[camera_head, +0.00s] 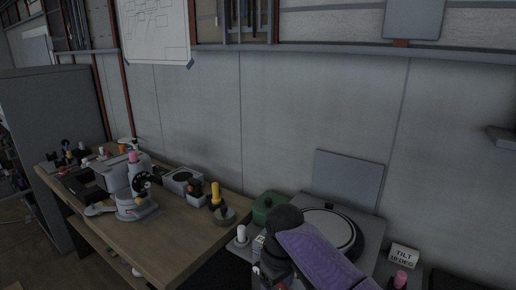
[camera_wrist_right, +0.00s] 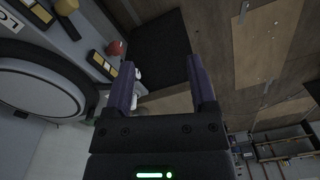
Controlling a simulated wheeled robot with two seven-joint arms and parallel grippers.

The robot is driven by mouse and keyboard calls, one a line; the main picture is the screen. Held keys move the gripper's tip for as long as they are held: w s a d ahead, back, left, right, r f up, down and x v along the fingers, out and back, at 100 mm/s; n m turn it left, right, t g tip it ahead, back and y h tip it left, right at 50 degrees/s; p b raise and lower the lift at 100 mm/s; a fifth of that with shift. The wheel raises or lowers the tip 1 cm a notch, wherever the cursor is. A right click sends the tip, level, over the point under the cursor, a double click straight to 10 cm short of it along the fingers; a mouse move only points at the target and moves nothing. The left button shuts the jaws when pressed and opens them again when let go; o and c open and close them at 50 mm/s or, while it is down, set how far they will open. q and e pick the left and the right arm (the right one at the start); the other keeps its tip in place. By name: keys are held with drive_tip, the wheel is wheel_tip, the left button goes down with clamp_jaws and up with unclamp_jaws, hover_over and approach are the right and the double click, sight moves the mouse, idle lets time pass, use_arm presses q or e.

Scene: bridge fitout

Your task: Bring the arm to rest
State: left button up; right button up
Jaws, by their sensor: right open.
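My right arm comes in from the bottom right of the head view as a purple forearm (camera_head: 322,258) with a black joint (camera_head: 285,218). It reaches over the round-dial console. In the right wrist view my right gripper (camera_wrist_right: 160,65) shows two purple fingers spread wide apart. Nothing is held between them. In the head view the gripper itself is largely hidden below the arm. My left gripper is in neither view.
A console with a round dial (camera_head: 357,238) stands under and behind my arm, beside a green box (camera_head: 267,207) and a TILT sign (camera_head: 404,256). A wooden bench (camera_head: 190,245) at left carries a grey microscope-like device (camera_head: 125,184). A red knob (camera_wrist_right: 115,48) shows in the wrist view.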

drive_tip(key=s+d+f+m+b, duration=0.15)
drive_tip(key=s+f, duration=0.35)
drive_tip(key=f, duration=0.5)
drive_tip(key=s+d+f+m+b, duration=0.1)
drive_tip(key=s+d+f, duration=0.25)
drive_tip(key=f, duration=0.65)
drive_tip(key=s+d+f+m+b, duration=0.15)
drive_tip(key=s+f, duration=0.35)
drive_tip(key=f, duration=0.6)
use_arm(q)
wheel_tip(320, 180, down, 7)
drive_tip(key=b, duration=0.2)
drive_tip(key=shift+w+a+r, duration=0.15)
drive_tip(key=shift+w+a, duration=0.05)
use_arm(e)
drive_tip(key=s+d+f, duration=0.2)
drive_tip(key=s+f, duration=0.1)
drive_tip(key=s, duration=0.6)
drive_tip(key=s+d+f, duration=0.3)
drive_tip(key=s+f, duration=0.1)
drive_tip(key=s, duration=0.6)
drive_tip(key=s+d+f+m, duration=0.1)
drive_tip(key=s+f, duration=0.3)
drive_tip(key=s, duration=0.5)
drive_tip(key=shift+s+d+f+t+h, duration=0.2)
drive_tip(key=shift+d+t+h, duration=0.1)
drive_tip(key=shift+d, duration=0.5)
